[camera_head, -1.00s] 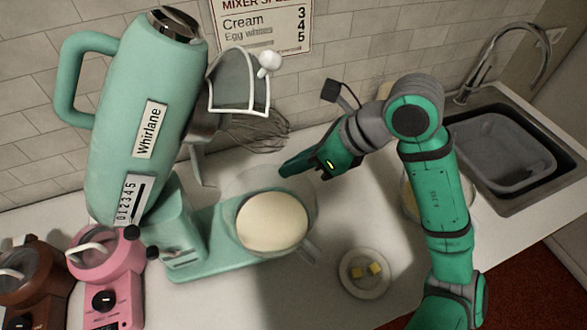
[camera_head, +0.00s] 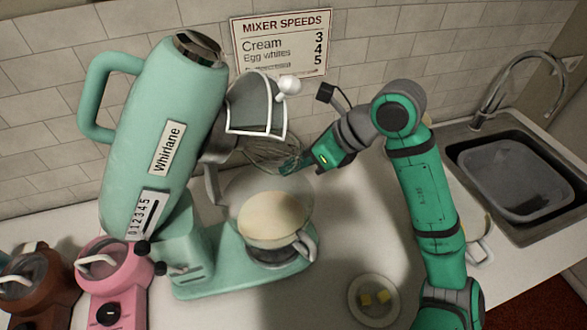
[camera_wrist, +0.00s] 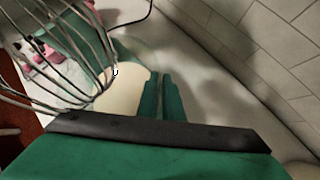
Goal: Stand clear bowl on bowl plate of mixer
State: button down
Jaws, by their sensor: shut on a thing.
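The clear bowl (camera_head: 240,195) holds a pale cream-coloured mass and has a clear handle at its right. It is over the base of the mint-green mixer (camera_head: 150,140), roughly upright. The round bowl plate (camera_head: 278,258) shows dark below the bowl; the bowl seems just above it, but contact is unclear. My gripper (camera_head: 290,168) is shut on the bowl's far right rim. In the wrist view my fingers (camera_wrist: 162,97) are close together at the rim, beside the pale contents. The mixer head is tilted up, with its wire whisk (camera_head: 262,152) behind the bowl.
The whisk (camera_wrist: 62,50) is close to my gripper at the left of the wrist view. A small plate (camera_head: 372,312) with yellow cubes lies at front right. Pink (camera_head: 112,285) and brown (camera_head: 38,285) mixers stand at left. The sink (camera_head: 515,178) is at right.

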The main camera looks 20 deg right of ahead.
aim_at(293, 176)
jog(key=shift+w+d+f, duration=0.1)
jog(key=shift+w+f, duration=0.05)
jog(key=shift+f, duration=1.55)
jog(key=shift+w, duration=0.15)
jog(key=shift+f, duration=0.1)
jog(key=shift+d+f, duration=0.15)
jog(key=shift+f, duration=0.25)
jog(key=c, duration=1.8)
grip_release()
jog(key=shift+c, duration=0.2)
